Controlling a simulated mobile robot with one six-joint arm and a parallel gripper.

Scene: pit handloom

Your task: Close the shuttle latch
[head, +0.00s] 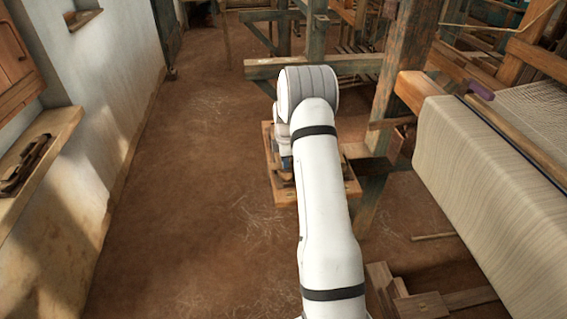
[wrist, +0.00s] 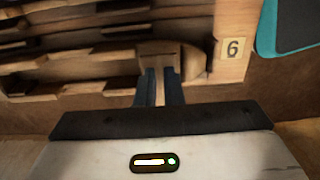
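In the wrist view, the two dark blue fingers of my gripper (wrist: 161,86) stand close together with a narrow gap between them. Their tips are at a small wooden block (wrist: 160,48), which may be the shuttle latch; I cannot tell whether they touch or grip it. A wooden piece with a rounded, tapering end (wrist: 193,63), possibly the shuttle, shows beside the block. In the head view my arm hides most of the gripper, which is down by a wooden board (head: 285,190).
A pale plate marked 6 (wrist: 233,48) and a teal-edged dark panel (wrist: 295,25) are at the right in the wrist view. The loom's cloth roll (head: 470,170) and a wooden post (head: 400,80) stand right of my arm. The earth floor (head: 190,200) at left is clear.

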